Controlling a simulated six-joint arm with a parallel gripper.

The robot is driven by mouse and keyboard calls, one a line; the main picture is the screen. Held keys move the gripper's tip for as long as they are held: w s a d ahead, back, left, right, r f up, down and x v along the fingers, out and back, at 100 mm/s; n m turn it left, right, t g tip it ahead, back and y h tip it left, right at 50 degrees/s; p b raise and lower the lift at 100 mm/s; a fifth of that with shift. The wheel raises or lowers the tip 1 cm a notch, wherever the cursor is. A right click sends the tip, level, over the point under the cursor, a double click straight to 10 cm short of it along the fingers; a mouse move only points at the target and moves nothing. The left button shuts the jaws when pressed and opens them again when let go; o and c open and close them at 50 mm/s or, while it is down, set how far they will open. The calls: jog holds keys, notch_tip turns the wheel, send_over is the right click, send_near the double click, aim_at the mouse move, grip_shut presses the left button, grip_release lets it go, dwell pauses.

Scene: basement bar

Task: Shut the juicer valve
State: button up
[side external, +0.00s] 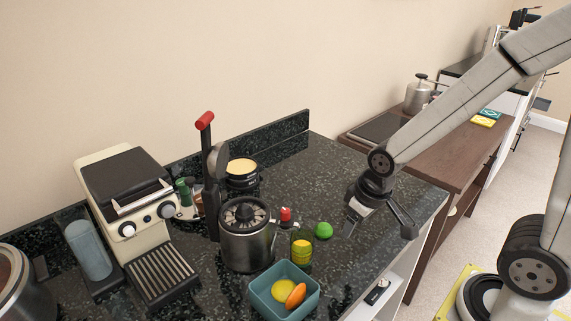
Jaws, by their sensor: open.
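The juicer (246,250) is a steel pot with a ridged top, standing on the dark speckled counter. Its tall dark lever with a red handle (205,120) is raised behind it. A small red valve knob (285,214) shows at the juicer's right side, above a metal spout. Whether the valve is open or shut is too small to tell. A glass with yellow contents (301,250) stands just below the spout. My gripper (379,229) is open and empty, above the counter's right part, to the right of the valve and apart from it.
A green lime (324,230) lies between the glass and my gripper. A teal bin (262,301) with yellow and orange fruit stands in front. A cream coffee machine (125,195) is at left, and a dark-rimmed bowl (242,180) behind. The back right counter is clear.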

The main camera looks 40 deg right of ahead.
aim_at(285, 210)
jog(key=w+a+r+g, duration=0.1)
jog(key=w+a+r, duration=0.2)
jog(key=w, duration=0.1)
jog(key=w+a+r+n, duration=0.1)
jog(key=w+a+r, duration=0.1)
jog(key=w+r, duration=0.1)
jog(key=w+a+r+g, duration=0.1)
jog(key=w+a+r, duration=0.2)
jog(key=w, duration=0.2)
jog(key=shift+a+r+n+g, duration=0.3)
jog(key=shift+a+n, duration=0.05)
jog(key=shift+n, duration=0.05)
jog(key=shift+f, duration=0.1)
jog(key=shift+f, duration=3.8)
grip_shut()
